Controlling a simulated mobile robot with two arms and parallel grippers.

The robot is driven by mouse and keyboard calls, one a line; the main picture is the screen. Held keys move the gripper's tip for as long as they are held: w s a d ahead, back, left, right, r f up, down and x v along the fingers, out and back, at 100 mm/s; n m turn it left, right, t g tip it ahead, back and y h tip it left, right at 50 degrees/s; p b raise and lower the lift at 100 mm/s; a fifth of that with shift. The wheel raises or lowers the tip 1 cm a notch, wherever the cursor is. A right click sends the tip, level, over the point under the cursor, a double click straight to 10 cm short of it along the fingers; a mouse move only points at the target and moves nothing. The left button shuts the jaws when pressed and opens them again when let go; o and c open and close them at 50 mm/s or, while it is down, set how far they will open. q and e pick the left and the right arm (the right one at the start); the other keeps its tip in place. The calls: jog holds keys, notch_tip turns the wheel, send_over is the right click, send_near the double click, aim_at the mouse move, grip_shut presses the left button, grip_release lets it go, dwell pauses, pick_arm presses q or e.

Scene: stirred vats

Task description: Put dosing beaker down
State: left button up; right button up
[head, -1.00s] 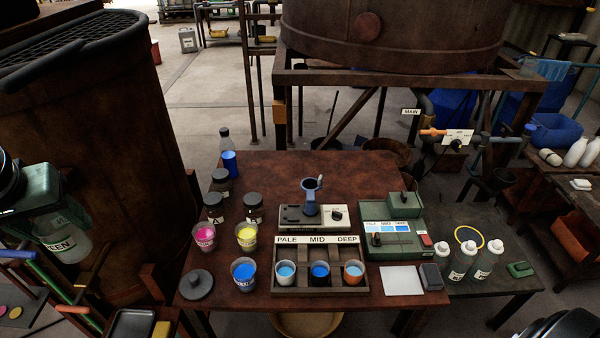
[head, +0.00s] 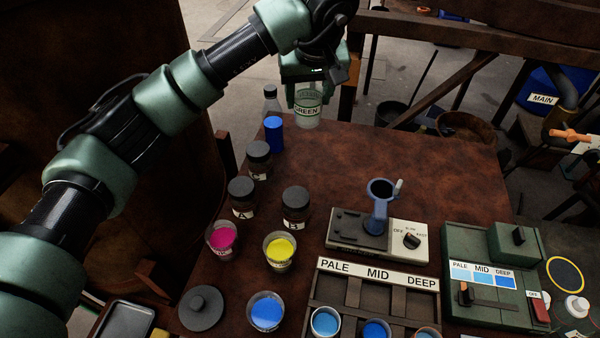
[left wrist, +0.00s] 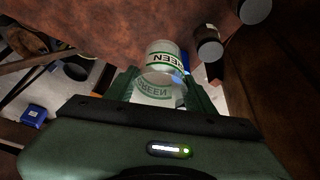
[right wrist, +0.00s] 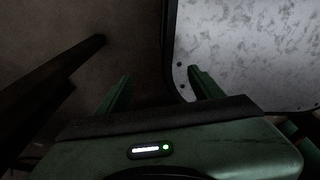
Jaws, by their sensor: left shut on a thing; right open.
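The dosing beaker (head: 307,107) is a clear cup with a GREEN label. My left gripper (head: 305,85) is shut on it at the far edge of the brown table (head: 420,150). In the left wrist view the beaker (left wrist: 163,58) sits between the fingers of the left gripper (left wrist: 167,88), label upside down there. I cannot tell whether its base touches the table. My right gripper (right wrist: 156,85) is open and empty in the right wrist view, near a pale speckled panel (right wrist: 250,45); it does not show in the head view.
Dark-lidded jars (head: 259,160) and cups of magenta (head: 222,240) and yellow (head: 280,250) stand nearer. A stirrer unit (head: 378,235) and a green meter (head: 490,270) are at right. The far right tabletop is bare.

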aim_at(309, 122)
pick_arm(q)
notch_tip(309, 122, down, 7)
jog(key=shift+d+r+p, duration=0.15)
jog(key=shift+r+p, duration=0.05)
jog(key=shift+p, duration=0.4)
notch_tip(309, 122, down, 13)
jog(key=shift+r+p, duration=0.1)
jog(key=shift+p, duration=0.85)
pick_arm(e)
jog(key=r, duration=0.3)
jog(key=shift+s+d, duration=0.35)
jog(key=shift+d, duration=0.1)
pick_arm(q)
jog(key=shift+f, duration=0.25)
jog(key=o, duration=1.4)
pick_arm(e)
jog(key=shift+d+f, duration=0.2)
jog(key=shift+d, duration=0.05)
